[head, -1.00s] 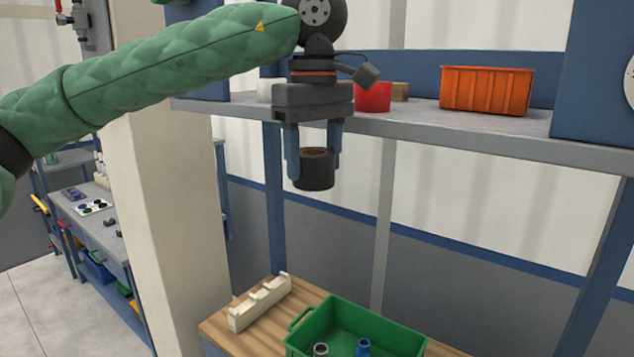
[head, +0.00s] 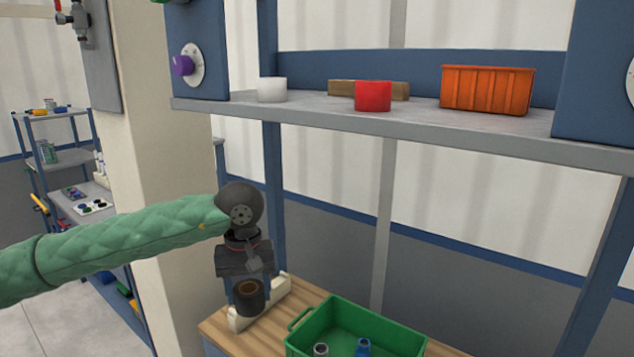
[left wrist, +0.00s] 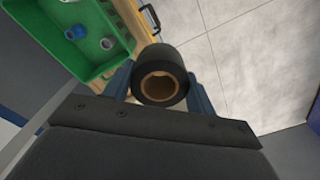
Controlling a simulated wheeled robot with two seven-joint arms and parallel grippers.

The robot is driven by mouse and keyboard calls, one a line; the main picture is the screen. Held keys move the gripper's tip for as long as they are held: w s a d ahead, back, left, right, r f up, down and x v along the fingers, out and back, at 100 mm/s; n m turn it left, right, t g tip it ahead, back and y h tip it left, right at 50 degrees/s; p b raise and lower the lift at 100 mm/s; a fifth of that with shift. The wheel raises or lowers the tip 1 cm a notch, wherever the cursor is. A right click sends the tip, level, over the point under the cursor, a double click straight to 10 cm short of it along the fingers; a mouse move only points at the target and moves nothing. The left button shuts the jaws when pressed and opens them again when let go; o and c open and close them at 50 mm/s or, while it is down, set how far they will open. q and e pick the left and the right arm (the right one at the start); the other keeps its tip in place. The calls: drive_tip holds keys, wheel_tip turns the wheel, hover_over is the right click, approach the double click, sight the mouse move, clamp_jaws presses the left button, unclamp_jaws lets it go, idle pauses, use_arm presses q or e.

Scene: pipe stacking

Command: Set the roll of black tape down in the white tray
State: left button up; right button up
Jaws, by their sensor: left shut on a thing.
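The roll of black tape (head: 250,303), with a brown core, is held in my left gripper (head: 249,292), which is shut on it with one finger on each side. In the left wrist view the roll (left wrist: 160,82) sits between the blue fingers of my gripper (left wrist: 160,88), with pale floor tiles behind it. In the head view the roll hangs in front of a cream notched block (head: 275,293) on the wooden bench and hides part of it. I cannot tell whether they touch. No tray that is clearly the white tray shows. My right gripper is out of view.
A green bin (head: 345,325) with pipe pieces stands on the wooden bench (head: 222,325). A pale pillar (head: 150,160) stands behind my left arm.

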use_arm(q)
drive_tip(key=w+a+f+m, duration=0.1)
drive_tip(key=a+f, duration=0.2)
drive_tip(key=f, duration=0.4)
drive_tip(key=w+a+f+m, duration=0.1)
drive_tip(key=w+a+f, duration=0.1)
drive_tip(key=f, duration=0.6)
drive_tip(key=shift+w+a, duration=0.15)
drive_tip(key=shift+a, duration=0.75)
